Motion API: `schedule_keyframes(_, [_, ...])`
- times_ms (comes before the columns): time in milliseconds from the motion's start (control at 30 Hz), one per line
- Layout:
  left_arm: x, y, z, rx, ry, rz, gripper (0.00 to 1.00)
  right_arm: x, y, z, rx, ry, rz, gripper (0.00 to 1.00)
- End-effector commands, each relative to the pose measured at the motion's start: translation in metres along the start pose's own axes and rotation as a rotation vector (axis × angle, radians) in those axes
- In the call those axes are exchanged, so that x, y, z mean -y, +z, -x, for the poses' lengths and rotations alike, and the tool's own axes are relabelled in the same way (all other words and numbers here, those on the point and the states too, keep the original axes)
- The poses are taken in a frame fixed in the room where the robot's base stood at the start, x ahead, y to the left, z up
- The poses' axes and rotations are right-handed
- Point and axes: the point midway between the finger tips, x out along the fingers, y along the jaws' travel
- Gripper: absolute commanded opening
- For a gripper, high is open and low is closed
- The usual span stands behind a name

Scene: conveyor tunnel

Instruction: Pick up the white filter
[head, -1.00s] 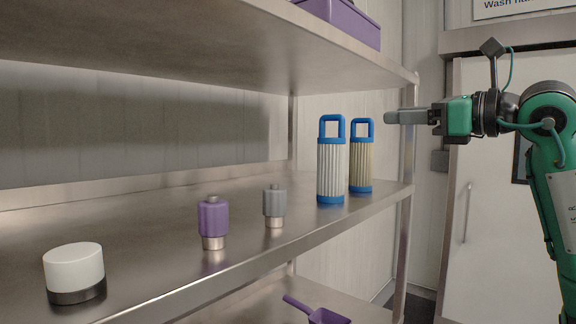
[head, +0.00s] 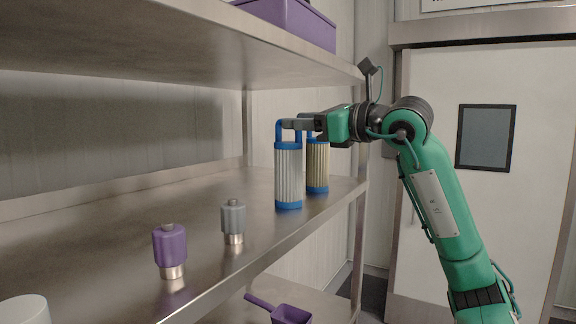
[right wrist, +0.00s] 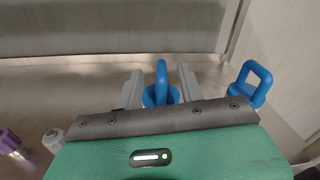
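The white filter (head: 288,175) stands upright on the middle shelf, with white pleats, blue end caps and a blue loop handle. My right gripper (head: 291,124) reaches in from the right at the height of that handle. In the right wrist view its two fingers (right wrist: 157,78) are apart, with the blue handle (right wrist: 161,75) standing between them and gaps showing on both sides. A second filter (head: 317,166), with beige pleats and blue caps, stands just right of the white one. Its handle also shows in the right wrist view (right wrist: 262,74). My left gripper is out of view.
A purple-topped fitting (head: 170,246), a grey-topped fitting (head: 233,219) and a white round piece (head: 25,310) stand along the shelf to the left. The upper shelf (head: 190,50) overhangs, carrying a purple bin (head: 300,22). A shelf post (head: 359,215) stands at the right. A purple scoop (head: 288,313) lies below.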

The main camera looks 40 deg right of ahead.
Motion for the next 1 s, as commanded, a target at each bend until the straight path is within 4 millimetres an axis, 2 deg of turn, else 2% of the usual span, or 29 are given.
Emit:
schedule_keyframes(100, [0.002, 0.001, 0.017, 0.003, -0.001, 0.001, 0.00, 0.001, 0.002, -0.016, -0.004, 0.003, -0.002, 0.39])
schedule_keyframes(300, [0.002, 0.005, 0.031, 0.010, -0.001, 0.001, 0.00, 0.001, 0.001, -0.039, -0.002, 0.003, -0.002, 0.39])
schedule_keyframes(633, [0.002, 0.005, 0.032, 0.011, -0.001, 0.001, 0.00, 0.001, -0.003, -0.045, -0.001, 0.000, 0.000, 0.39])
schedule_keyframes(667, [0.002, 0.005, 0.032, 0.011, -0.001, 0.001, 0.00, 0.001, -0.003, -0.045, -0.001, 0.000, 0.000, 0.37])
schedule_keyframes(833, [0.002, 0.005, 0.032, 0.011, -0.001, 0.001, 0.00, 0.001, -0.003, -0.045, -0.001, 0.000, 0.000, 0.04])
schedule_keyframes(867, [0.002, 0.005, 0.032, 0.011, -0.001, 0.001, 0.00, 0.001, -0.003, -0.045, -0.001, 0.000, 0.000, 0.00])
schedule_keyframes(1000, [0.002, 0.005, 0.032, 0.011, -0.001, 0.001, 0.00, 0.001, -0.003, -0.045, -0.001, 0.000, 0.000, 0.00])
